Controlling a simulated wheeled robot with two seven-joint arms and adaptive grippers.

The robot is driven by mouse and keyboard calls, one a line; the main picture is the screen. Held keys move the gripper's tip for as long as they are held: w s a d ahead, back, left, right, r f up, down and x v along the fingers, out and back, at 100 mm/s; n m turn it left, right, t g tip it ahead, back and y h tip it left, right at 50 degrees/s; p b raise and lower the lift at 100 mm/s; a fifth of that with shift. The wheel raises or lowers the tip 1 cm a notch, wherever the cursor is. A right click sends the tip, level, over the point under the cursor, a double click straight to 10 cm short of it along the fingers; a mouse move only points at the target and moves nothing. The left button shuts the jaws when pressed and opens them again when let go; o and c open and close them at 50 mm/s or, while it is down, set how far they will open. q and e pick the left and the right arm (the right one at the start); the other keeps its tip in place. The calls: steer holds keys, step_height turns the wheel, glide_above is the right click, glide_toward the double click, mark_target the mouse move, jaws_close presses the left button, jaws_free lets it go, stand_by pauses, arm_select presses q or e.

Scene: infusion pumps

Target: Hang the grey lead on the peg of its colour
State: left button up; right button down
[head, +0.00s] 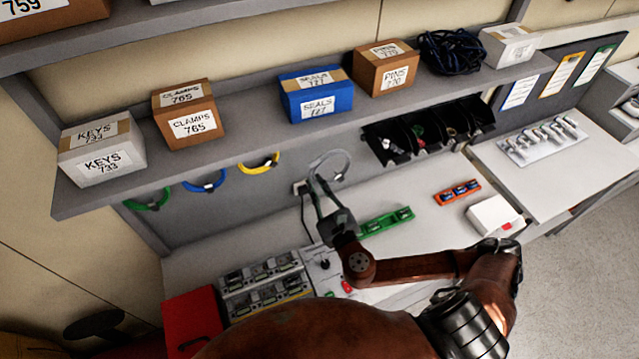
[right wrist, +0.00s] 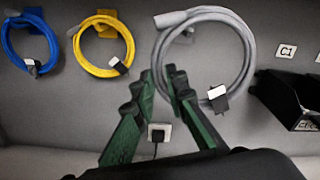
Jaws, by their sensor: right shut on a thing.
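The grey lead (head: 342,157) is a coiled loop held upright in front of the grey back panel, under the shelf. In the right wrist view the lead (right wrist: 251,62) has a dark-and-white plug at its lower right. My right gripper (head: 318,180) is shut on its lower left side; its green fingers (right wrist: 163,72) show close together there. My left gripper is not in view.
Yellow (head: 259,163), blue (head: 204,182) and green (head: 148,199) leads hang to the left on the panel. Black bins (head: 400,143) are to the right. A wall socket (right wrist: 159,132) is below the loop. The shelf (head: 240,125) overhangs.

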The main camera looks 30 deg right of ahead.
steer(key=w+f+b, duration=0.2)
steer(key=w+b, duration=0.4)
steer(key=w, duration=0.8)
steer(key=shift+w+d+f+b, duration=0.15)
steer(key=shift+w+d+b, duration=0.15)
steer(key=shift+d+b, duration=0.1)
stand_by(1.4)
steer(key=c, duration=1.8)
jaws_free()
steer(key=shift+c, duration=0.2)
steer(key=shift+s, duration=0.15)
steer(key=s, duration=1.1)
steer(key=shift+s+a, duration=0.4)
